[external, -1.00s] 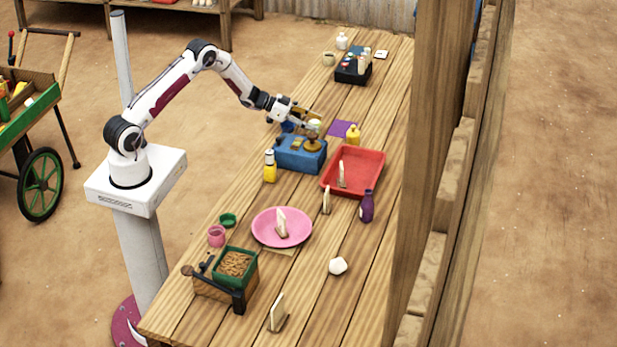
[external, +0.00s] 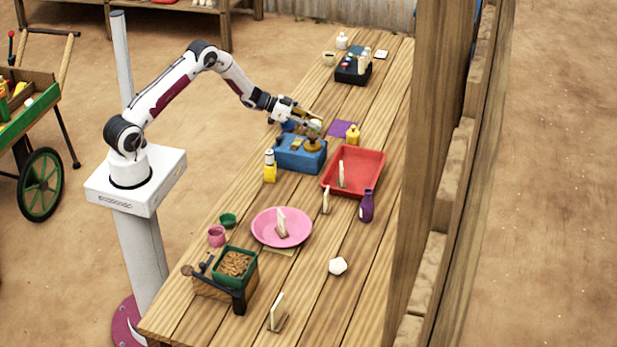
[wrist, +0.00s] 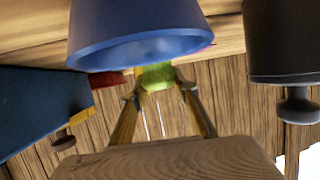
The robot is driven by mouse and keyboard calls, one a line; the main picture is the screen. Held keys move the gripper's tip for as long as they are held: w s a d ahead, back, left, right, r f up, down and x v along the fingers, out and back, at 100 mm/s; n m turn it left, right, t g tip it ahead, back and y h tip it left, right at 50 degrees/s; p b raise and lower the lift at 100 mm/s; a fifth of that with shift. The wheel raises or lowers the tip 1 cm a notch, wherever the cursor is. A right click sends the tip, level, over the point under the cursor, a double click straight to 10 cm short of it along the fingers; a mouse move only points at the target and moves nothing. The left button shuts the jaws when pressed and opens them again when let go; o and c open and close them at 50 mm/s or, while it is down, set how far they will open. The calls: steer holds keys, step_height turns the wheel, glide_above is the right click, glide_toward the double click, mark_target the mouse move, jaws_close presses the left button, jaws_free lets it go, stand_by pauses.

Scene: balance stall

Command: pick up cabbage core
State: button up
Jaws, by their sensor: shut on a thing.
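The cabbage core is a small pale green piece; it shows in the wrist view (wrist: 158,77) between my fingertips, partly hidden behind the rim of a blue cup-shaped thing (wrist: 140,30). My gripper (external: 314,124) is shut on it, just above the brass pan (external: 314,145) of the blue balance (external: 293,160). The gripper also shows in the wrist view (wrist: 159,92). In the external view the core is small and mostly covered by the fingers; I cannot tell whether it touches the pan.
A yellow bottle with a white cap (external: 270,168) stands in front left. A pink plate (external: 262,228) is nearer the front.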

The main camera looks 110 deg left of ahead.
steer(key=shift+r, duration=0.15)
steer(key=shift+r, duration=4.85)
